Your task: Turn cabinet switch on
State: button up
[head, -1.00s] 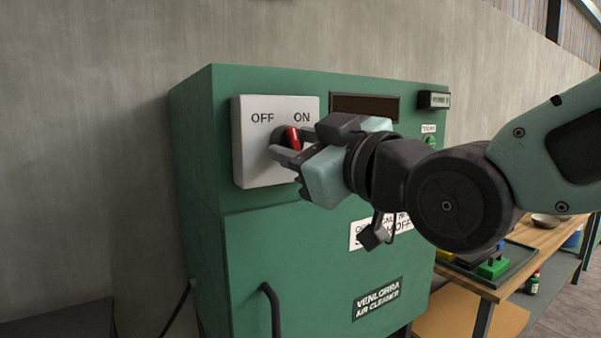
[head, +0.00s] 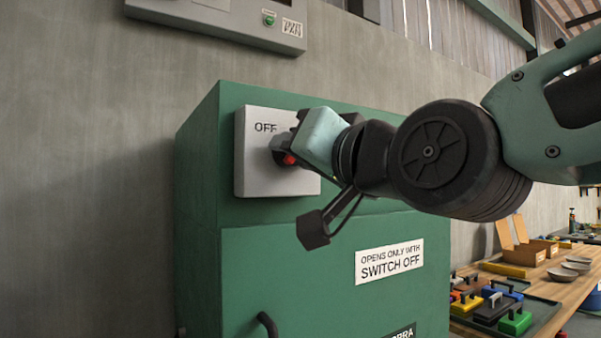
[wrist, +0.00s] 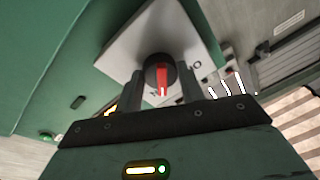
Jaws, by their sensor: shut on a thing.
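The cabinet switch (head: 289,159) is a dark round knob with a red lever on a pale grey plate (head: 252,173). The plate is on the front of the green cabinet (head: 240,235). "OFF" shows on the plate; my gripper covers the place of "ON". My gripper (head: 287,148) is at the plate, shut on the switch. In the wrist view, the knob (wrist: 160,72) sits between the two dark fingers, its red lever pointing down the picture. Labels by the fingers are partly hidden, so the marking it points to cannot be told.
A label (head: 390,261) reading "opens only with switch off" and a dark door handle (head: 267,325) are lower on the cabinet. A grey panel with a green button (head: 269,18) hangs above.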

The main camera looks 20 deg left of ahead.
jog(key=shift+f+m+b, duration=0.15)
jog(key=shift+m+b, duration=0.3)
jog(key=shift+m, duration=0.55)
jog(key=o, duration=1)
jog(key=shift+c, duration=0.2)
